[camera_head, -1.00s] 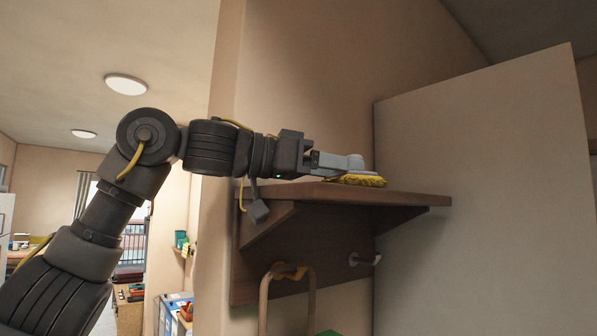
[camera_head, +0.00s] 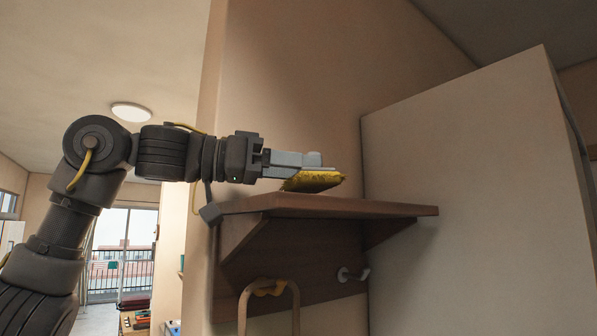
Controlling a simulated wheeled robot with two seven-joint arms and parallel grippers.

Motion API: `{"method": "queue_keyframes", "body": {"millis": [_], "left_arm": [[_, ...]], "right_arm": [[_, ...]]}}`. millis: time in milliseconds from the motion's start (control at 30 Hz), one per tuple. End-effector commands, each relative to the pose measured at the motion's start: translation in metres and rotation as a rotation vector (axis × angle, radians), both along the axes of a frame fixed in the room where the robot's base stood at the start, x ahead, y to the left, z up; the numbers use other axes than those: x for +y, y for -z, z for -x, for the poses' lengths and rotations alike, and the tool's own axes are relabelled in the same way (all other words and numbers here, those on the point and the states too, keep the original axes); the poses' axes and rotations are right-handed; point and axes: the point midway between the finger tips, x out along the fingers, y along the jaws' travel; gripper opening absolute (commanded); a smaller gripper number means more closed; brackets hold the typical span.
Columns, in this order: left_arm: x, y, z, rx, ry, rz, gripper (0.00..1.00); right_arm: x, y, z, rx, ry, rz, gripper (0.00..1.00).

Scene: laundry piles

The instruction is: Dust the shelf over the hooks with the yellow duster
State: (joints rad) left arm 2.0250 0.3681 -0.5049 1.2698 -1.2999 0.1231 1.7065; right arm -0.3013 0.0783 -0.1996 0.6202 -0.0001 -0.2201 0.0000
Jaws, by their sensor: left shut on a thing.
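The yellow duster (camera_head: 314,181) is at the top of the brown wooden shelf (camera_head: 345,207), tilted, with its bristles at or just above the front left part of the board. My left gripper (camera_head: 305,162) is shut on the duster, whose handle is mostly hidden by the fingers. The gripper reaches in from the left, level above the shelf. Below the board, a hook (camera_head: 353,275) sticks out of the wooden back panel. Another hook (camera_head: 268,287) to its left carries a tan looped handle. The shelf's upper surface is hardly visible from this low angle. My right gripper is not in view.
A tall pale cabinet or panel (camera_head: 470,200) stands close to the shelf's right end. The beige wall (camera_head: 290,90) rises behind the shelf. Open room lies at the left, with a glazed balcony door (camera_head: 124,250) far back.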

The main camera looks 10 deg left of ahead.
Motion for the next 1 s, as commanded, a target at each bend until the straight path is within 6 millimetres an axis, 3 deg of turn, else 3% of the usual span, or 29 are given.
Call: {"method": "queue_keyframes", "body": {"millis": [300,667,1000], "left_arm": [[0.018,0.008,0.019,-0.002,0.002,-0.004,0.17],[0.024,0.008,0.026,0.0,0.002,-0.004,0.17],[0.044,0.011,0.045,0.0,0.001,-0.004,0.17]], "right_arm": [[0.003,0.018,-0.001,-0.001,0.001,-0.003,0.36],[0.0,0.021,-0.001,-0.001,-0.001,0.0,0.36],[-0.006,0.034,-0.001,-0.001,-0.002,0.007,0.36]]}}
